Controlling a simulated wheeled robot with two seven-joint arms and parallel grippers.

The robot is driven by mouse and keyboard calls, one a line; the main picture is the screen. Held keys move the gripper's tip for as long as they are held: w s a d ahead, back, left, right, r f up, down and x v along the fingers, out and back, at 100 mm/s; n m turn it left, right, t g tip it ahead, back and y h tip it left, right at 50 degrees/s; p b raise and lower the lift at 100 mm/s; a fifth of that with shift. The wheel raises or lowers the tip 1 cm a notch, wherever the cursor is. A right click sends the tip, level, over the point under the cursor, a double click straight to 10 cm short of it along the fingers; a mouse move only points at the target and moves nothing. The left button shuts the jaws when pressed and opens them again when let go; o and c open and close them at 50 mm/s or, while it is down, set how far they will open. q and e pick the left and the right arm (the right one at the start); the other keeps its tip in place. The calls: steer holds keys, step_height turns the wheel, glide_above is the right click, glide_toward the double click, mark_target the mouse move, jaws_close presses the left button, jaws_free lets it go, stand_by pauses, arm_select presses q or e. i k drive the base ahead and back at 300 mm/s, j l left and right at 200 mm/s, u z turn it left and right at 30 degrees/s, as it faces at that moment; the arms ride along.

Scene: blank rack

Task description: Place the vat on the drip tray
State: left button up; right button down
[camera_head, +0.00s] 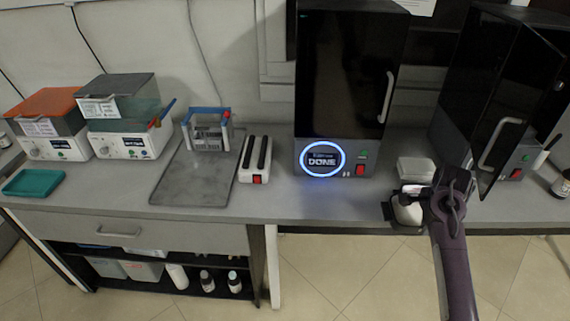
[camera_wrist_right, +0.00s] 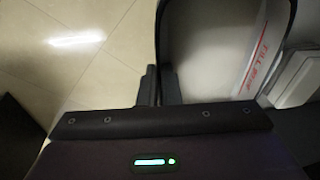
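The vat (camera_wrist_right: 210,45), a pale container with a dark rim and red lettering inside, fills the upper middle of the right wrist view. In the head view it shows as a small pale body (camera_head: 408,213) at the bench's front edge. My right gripper (camera_wrist_right: 160,85) has its dark fingers close together on the vat's rim wall; in the head view the gripper (camera_head: 415,192) partly covers the vat. A flat grey tray (camera_head: 181,184), apparently the drip tray, lies left of centre on the bench, far to the left of the vat. My left gripper is not in view.
A blue-ended rack (camera_head: 207,130) stands at the grey tray's back. A white unit with dark slots (camera_head: 255,160) adjoins its right side. A black machine (camera_head: 350,70) reads DONE. A white box (camera_head: 415,169) and an open-doored black cabinet (camera_head: 500,90) are at right.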

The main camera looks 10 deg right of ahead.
mark_target(188, 183)
steer(key=i+j+u, duration=0.25)
steer(key=j, duration=0.3)
steer(key=i+j+u, duration=0.2)
steer(key=i+j, duration=0.25)
